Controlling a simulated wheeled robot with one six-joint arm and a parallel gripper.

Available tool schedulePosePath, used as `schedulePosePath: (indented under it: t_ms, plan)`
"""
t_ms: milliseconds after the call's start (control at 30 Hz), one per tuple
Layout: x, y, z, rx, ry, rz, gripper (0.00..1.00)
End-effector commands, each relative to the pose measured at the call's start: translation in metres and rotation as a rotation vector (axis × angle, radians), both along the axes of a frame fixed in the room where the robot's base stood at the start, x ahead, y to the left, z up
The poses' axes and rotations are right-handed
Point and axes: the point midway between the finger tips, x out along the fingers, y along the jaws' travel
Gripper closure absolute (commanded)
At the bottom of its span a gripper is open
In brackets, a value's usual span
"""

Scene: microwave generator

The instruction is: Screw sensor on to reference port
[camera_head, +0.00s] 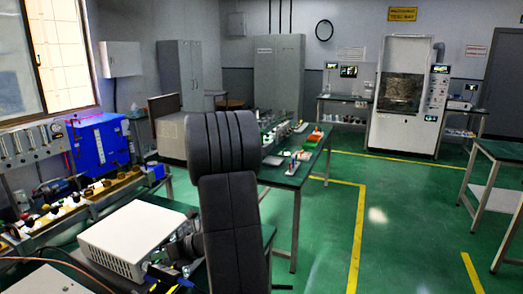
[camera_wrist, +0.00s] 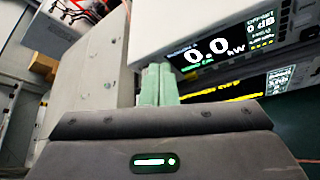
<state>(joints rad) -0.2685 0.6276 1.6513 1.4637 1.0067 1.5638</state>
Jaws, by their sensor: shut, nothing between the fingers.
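My gripper (camera_wrist: 157,85) shows in the wrist view as two pale green fingers side by side, shut and empty. Their tips are close to the lower left edge of a white instrument (camera_wrist: 150,25), whose screen (camera_wrist: 210,50) reads 0.0 kW and 0 dB. I cannot tell whether they touch it. In the head view my dark arm fills the middle and my gripper cannot be made out. A white box (camera_head: 128,238) stands on the bench at the lower left, with dark parts (camera_head: 182,250) at its right end. I cannot make out the sensor or the reference port for certain in either view.
A second screen (camera_wrist: 235,92) with yellow lettering lies beside the first. A bench (camera_head: 300,172) with small parts stands behind my arm. A blue unit (camera_head: 100,142) is at the left, a tall white cabinet (camera_head: 402,95) at the back. The green floor at right centre is clear.

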Motion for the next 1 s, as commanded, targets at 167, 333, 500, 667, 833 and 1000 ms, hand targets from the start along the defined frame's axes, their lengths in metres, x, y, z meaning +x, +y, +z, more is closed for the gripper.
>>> schedulePosePath:
  t_ms: [167,333,500,667,833,1000]
  plan:
    - [-0.006,-0.019,0.001,0.0,-0.001,-0.004,1.0]
    - [-0.014,-0.037,0.001,0.0,0.0,-0.004,1.0]
    - [-0.02,-0.051,0.001,0.002,-0.001,-0.002,1.0]
    - [-0.022,-0.054,0.001,0.002,-0.002,-0.002,1.0]
    - [-0.022,-0.053,0.001,0.002,-0.002,-0.002,1.0]
    - [-0.018,-0.051,-0.003,0.002,-0.004,0.001,1.0]
